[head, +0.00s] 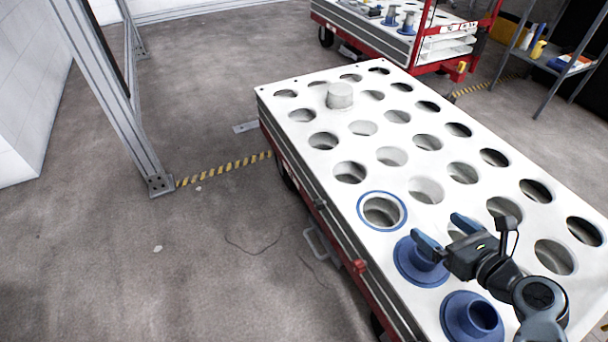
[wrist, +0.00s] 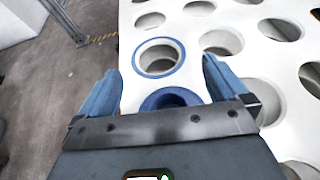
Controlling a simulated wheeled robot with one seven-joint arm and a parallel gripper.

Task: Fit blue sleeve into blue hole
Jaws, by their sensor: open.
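The blue-ringed hole (head: 382,211) is empty in the white cart top; it also shows in the wrist view (wrist: 159,58). A blue sleeve (head: 418,267) with a wide flange stands upright just nearer than that hole. In the wrist view this sleeve (wrist: 168,98) lies between my fingers, partly hidden by the gripper body. A second blue sleeve (head: 470,318) stands nearer still, at the front of the same row. My gripper (head: 447,234) is open over the first sleeve, with one finger covering part of it. I cannot tell whether the fingers touch it.
The white cart top (head: 404,172) has many open holes in rows. A grey cylinder (head: 340,96) stands near its far end. Another red-framed cart (head: 400,35) and a shelf (head: 555,60) stand behind. A metal post (head: 120,100) rises at left; floor between is clear.

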